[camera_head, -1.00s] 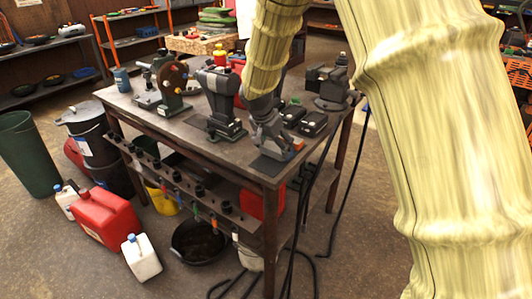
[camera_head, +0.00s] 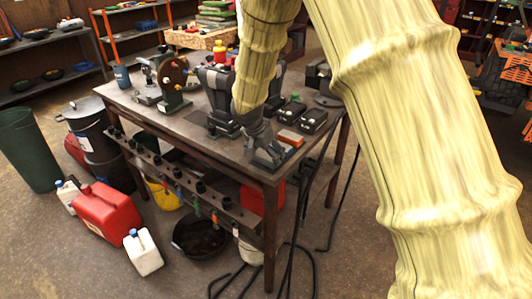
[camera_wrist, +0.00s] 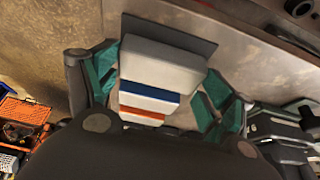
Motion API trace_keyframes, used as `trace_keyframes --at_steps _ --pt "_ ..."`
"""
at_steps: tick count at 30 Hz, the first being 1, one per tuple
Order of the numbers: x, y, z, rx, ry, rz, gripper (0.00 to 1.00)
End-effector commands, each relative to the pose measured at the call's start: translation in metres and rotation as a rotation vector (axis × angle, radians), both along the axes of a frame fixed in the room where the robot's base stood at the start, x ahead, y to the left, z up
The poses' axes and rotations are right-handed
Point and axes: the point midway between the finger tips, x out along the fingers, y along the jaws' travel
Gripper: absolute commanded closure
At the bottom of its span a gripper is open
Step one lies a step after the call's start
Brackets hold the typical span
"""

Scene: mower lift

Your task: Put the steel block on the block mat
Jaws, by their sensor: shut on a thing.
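The steel block (camera_wrist: 158,66) is pale, with a blue band and an orange band across it in the wrist view. My gripper (camera_wrist: 160,90) is shut on it, with green finger parts on both sides. The dark block mat (camera_wrist: 168,32) shows beyond the block's far end, and the block covers the rest of it. In the head view my gripper (camera_head: 266,152) is low over the bench's near right corner. The block is hidden there. I cannot tell whether the block touches the mat.
The bench (camera_head: 205,143) carries black battery-like units (camera_head: 313,121), an orange-red item (camera_head: 290,137) close to my gripper, a vise and other machines. Black cables hang at the bench's right side. Red and white jugs (camera_head: 105,212) stand on the floor.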

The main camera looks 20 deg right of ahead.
Motion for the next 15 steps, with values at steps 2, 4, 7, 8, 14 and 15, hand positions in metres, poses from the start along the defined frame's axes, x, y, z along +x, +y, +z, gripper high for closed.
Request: trace_keyframes --at_steps 2,4,7,8,14,15 --pt "0.0002 -0.0003 -0.0024 -0.001 -0.001 0.000 0.56" --pt "0.0000 -0.0003 -0.0015 0.000 0.000 0.000 0.05" --pt "-0.0001 -0.0002 -0.0016 0.000 0.000 0.000 0.00" --pt "-0.0001 -0.0002 -0.0016 0.000 0.000 0.000 0.00" --pt "-0.0001 -0.0002 -0.0016 0.000 0.000 0.000 0.00" --pt "-0.0001 -0.0002 -0.0014 0.000 0.000 0.000 0.00"
